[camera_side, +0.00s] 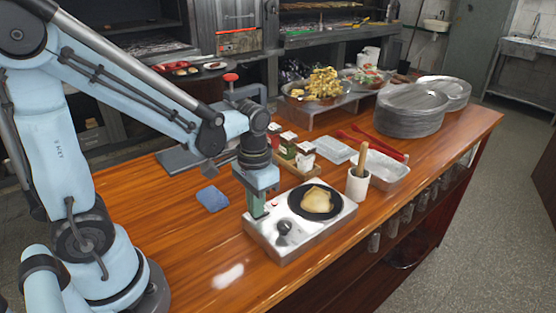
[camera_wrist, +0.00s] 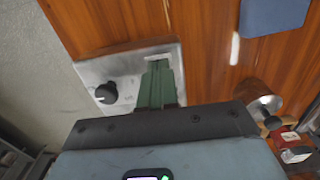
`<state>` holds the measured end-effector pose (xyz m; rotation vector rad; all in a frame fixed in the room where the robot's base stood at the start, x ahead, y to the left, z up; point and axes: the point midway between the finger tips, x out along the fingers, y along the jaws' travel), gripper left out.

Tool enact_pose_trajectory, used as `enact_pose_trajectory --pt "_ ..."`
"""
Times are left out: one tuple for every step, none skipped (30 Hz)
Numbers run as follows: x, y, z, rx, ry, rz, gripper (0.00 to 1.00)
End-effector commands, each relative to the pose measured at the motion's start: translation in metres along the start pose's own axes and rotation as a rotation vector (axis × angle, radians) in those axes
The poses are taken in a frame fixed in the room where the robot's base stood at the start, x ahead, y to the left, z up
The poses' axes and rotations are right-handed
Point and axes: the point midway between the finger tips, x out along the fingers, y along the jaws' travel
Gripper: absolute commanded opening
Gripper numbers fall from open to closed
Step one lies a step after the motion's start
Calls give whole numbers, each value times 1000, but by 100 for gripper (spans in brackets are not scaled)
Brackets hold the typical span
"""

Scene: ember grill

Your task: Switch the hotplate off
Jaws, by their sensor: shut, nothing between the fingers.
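The hotplate (camera_side: 300,238) is a silver box on the wooden counter, with a round black plate (camera_side: 307,211) holding a flat tan piece of food. A black knob (camera_side: 284,227) sits on its front panel. The knob (camera_wrist: 105,93) also shows in the wrist view, left of my fingers; its setting is too small to read. My gripper (camera_side: 258,212) is shut and empty, its green fingers pointing down at the hotplate's left end. In the wrist view my gripper (camera_wrist: 160,68) covers part of a pale rectangle (camera_wrist: 157,57) on the panel. I cannot tell whether the fingers touch it.
A white crock (camera_side: 357,186) with a wooden-handled tool stands just right of the hotplate. A crate of small containers (camera_side: 290,150) is behind it. A blue cloth (camera_side: 212,198) lies to the left. Metal trays and stacked plates (camera_side: 410,112) stand farther back. The counter's front left is clear.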

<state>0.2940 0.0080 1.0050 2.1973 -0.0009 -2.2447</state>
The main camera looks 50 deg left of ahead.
Motion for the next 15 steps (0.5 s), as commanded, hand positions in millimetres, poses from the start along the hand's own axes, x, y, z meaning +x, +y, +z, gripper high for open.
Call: enact_pose_trajectory --pt "6 0 -9 0 46 -1 0" --pt "6 0 -10 0 45 -1 0" --pt "6 0 -11 0 45 -1 0" --pt "6 0 -11 0 45 -1 0" --pt "6 0 -12 0 45 -1 0" --pt "6 0 -12 0 45 -1 0" --pt "5 0 -12 0 44 -1 0" --pt "4 0 -12 0 43 -1 0" --pt "3 0 -12 0 41 -1 0" --pt "1 0 -11 0 40 -1 0" --pt "-1 0 -11 0 38 -1 0" --pt "-4 0 -10 0 34 0 0" --pt "-8 0 -10 0 30 0 0" --pt "-11 0 -9 0 26 0 0" --pt "-16 0 -7 0 19 0 0"
